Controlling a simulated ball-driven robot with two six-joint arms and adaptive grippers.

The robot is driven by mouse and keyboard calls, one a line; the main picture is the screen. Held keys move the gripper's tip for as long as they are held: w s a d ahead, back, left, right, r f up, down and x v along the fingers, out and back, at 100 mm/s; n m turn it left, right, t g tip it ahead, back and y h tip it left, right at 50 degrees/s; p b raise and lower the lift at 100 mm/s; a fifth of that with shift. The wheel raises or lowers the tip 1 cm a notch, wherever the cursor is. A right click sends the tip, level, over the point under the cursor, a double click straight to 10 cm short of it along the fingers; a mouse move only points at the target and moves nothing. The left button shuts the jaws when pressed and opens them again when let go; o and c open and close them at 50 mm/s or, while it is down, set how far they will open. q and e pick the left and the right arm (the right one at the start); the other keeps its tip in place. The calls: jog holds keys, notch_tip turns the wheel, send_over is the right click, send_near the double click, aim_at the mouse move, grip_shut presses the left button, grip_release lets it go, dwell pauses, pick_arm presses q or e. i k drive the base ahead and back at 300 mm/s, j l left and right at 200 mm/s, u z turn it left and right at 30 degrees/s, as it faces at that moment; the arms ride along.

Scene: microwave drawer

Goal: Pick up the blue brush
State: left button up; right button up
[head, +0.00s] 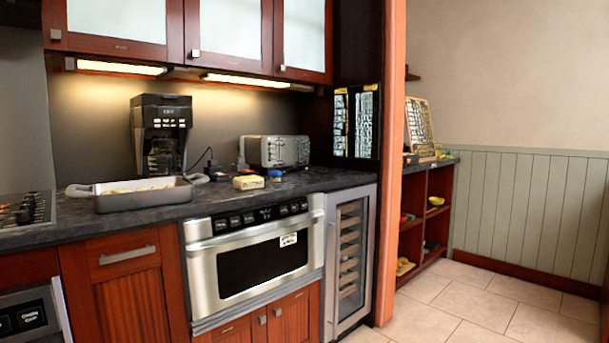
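A small blue thing (275,174), which may be the blue brush, lies on the dark countertop (310,182) in front of the toaster. It is too small to make out its shape clearly. A pale yellow block (247,182) sits just to its left. Neither of my grippers shows in the head view.
A grey baking tray (140,203) stands at the left on the counter, with a coffee maker (161,130) and a toaster (278,151) behind. A microwave drawer (257,257) and a wine cooler (350,255) are below. Tiled floor (480,305) is clear at the right.

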aim_at(275, 175)
jog(key=i+l, duration=0.95)
jog(key=i+z, duration=0.05)
jog(key=i, duration=0.05)
